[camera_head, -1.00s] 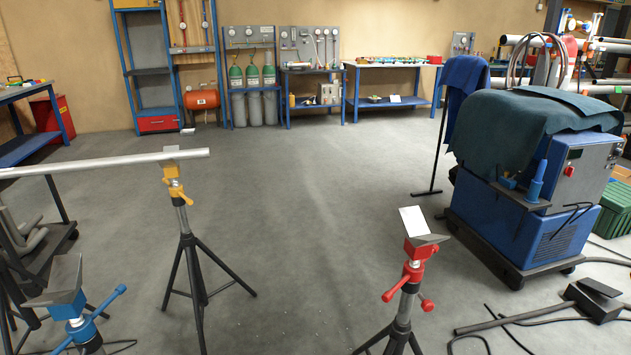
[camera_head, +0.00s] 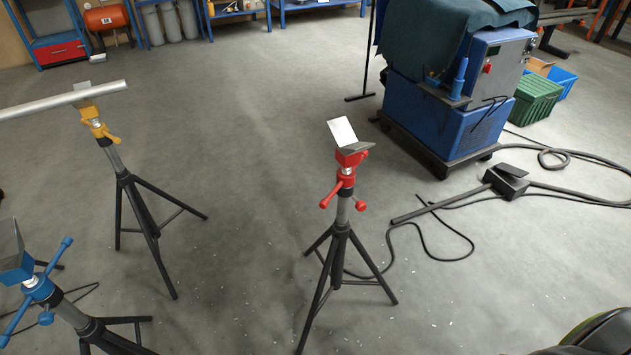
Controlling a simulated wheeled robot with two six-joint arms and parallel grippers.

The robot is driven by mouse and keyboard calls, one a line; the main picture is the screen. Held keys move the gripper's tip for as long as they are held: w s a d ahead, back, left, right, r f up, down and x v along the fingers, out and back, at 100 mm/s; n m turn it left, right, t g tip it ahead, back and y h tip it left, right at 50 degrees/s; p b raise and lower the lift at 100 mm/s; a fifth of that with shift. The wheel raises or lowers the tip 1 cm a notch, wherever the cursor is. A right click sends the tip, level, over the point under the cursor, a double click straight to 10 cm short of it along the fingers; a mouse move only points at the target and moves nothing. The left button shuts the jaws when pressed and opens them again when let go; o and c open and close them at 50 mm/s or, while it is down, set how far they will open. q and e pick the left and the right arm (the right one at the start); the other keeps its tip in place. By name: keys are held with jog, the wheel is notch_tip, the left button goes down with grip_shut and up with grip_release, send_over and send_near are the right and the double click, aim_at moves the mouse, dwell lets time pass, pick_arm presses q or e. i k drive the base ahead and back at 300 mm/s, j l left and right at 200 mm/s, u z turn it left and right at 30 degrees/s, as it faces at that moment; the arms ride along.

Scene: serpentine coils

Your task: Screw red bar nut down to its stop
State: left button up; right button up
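A red pipe stand (camera_head: 347,176) stands upright on the floor near the middle of the head view, on black tripod legs. Its red bar nut (camera_head: 344,194) has two knobbed handles and sits around the post below the red V-head (camera_head: 351,153). A pale plate (camera_head: 342,131) of the V-head faces up. I cannot tell how far the nut is from its stop. Neither of my grippers shows in the view.
A yellow stand (camera_head: 106,131) at left carries a long grey pipe (camera_head: 60,104). A blue stand (camera_head: 42,290) is at lower left. A blue welding machine (camera_head: 455,110) stands at upper right. A foot pedal (camera_head: 506,181) and black cables (camera_head: 440,254) lie on the floor at right. Floor between the stands is clear.

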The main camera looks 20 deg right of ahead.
aim_at(342, 180)
jog(key=l+z, duration=0.1)
jog(key=z, duration=0.3)
jog(key=l+z, duration=0.15)
jog(key=z, duration=0.2)
